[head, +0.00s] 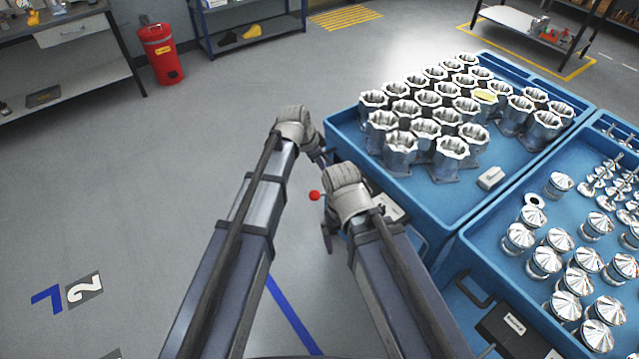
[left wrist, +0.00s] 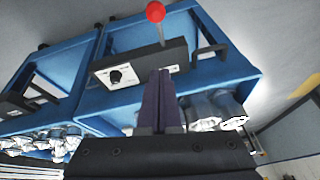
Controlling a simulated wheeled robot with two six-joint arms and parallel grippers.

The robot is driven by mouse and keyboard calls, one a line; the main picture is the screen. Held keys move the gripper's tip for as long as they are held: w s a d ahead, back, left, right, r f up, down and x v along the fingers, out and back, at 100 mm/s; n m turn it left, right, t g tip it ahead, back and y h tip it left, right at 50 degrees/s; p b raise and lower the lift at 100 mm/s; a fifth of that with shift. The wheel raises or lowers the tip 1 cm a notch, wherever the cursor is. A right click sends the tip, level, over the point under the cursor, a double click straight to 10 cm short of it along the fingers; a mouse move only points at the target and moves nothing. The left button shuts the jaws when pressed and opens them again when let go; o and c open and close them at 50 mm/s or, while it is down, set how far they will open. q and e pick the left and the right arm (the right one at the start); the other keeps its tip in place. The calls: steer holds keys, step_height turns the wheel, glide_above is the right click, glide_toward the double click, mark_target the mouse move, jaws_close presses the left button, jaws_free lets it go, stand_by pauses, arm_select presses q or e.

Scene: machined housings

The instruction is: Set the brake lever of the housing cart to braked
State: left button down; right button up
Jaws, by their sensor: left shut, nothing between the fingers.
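The housing cart (head: 349,152) is a blue cart carrying several silver housings (head: 425,128). Its brake lever has a red ball knob (head: 314,195), seen between my two grippers at the cart's near left side. In the left wrist view the red knob (left wrist: 155,11) tops a thin stem at a dark panel (left wrist: 130,68) with a black dial and a white label. My left gripper (head: 320,160) is shut and empty; its fingertips (left wrist: 160,74) appear just below the stem, apart from the knob. My right gripper (head: 328,238) is beside the cart; its fingers are too small to judge. My right arm partly hides the panel.
A second blue cart (head: 449,262) with several shiny metal parts adjoins at the right. A dark bar handle (left wrist: 209,50) sits beside the lever panel. A red bin (head: 161,55) and a workbench (head: 65,60) stand at the far left. The floor left of my arms is clear.

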arm_select(q)
steer(key=shift+f, duration=0.1)
steer(key=b, duration=1)
glide_above(320, 194)
steer(key=d, duration=0.3)
step_height(320, 194, down, 9)
steer(key=a+f, duration=0.1)
steer(key=a+f+b, duration=0.1)
steer(key=a, duration=0.1)
steer(key=shift+s+f+b, duration=0.2)
steer(key=shift+f+b, duration=0.05)
steer(key=shift+b, duration=0.05)
steer(key=shift+a, duration=0.1)
